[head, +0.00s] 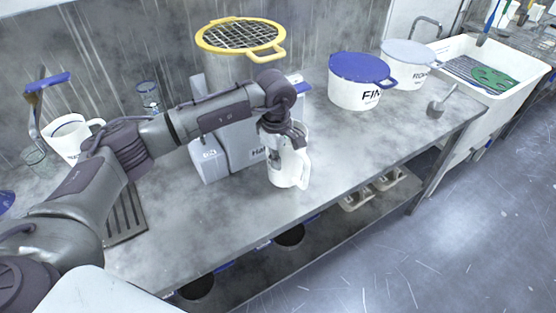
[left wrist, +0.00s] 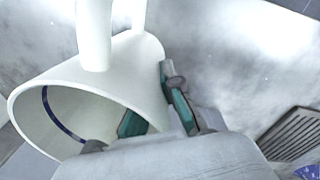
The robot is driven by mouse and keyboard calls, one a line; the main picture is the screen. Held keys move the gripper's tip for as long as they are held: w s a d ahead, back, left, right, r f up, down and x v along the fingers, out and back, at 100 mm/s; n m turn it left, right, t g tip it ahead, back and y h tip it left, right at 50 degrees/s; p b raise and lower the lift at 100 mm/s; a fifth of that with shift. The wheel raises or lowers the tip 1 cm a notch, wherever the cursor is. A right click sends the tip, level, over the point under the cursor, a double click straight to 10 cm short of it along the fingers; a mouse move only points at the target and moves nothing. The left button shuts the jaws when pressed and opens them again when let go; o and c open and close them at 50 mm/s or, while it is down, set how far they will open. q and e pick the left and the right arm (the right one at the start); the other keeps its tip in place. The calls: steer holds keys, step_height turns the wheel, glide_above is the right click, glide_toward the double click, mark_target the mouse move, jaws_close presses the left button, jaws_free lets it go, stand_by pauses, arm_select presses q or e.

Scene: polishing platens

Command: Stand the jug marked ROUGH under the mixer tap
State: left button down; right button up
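A white jug (head: 287,172) hangs below or stands under my left gripper (head: 284,138), in front of the grey machine. In the left wrist view the jug (left wrist: 95,85) shows its open mouth, a dark blue line inside and its handle. My left gripper's teal-padded fingers (left wrist: 158,112) straddle the jug's wall and appear closed on it. No lettering on this jug is readable. A second white jug (head: 72,140) with a handle stands at the left, beside an upright fitting with a blue lever (head: 48,82). My right gripper is not in view.
The grey machine (head: 222,155) stands mid-bench, near a yellow-rimmed sieve (head: 240,36). A slotted grate (head: 124,216) lies at the left. Lidded tubs (head: 356,98) and a white sink (head: 476,88) are at the right. The bench front between grate and jug is clear.

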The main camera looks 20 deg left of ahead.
arm_select(q)
steer(key=shift+f, duration=0.85)
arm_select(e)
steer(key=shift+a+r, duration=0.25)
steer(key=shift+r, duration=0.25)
arm_select(q)
steer(key=shift+f, duration=0.1)
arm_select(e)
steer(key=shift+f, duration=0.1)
arm_select(q)
steer(key=c, duration=1.3)
jaws_free()
steer(key=r, duration=0.4)
steer(key=r+b, duration=0.1)
steer(key=r, duration=0.3)
steer(key=r+b, duration=0.1)
steer(key=r, duration=0.3)
steer(key=shift+s+r, duration=0.1)
steer(key=shift+s, duration=0.15)
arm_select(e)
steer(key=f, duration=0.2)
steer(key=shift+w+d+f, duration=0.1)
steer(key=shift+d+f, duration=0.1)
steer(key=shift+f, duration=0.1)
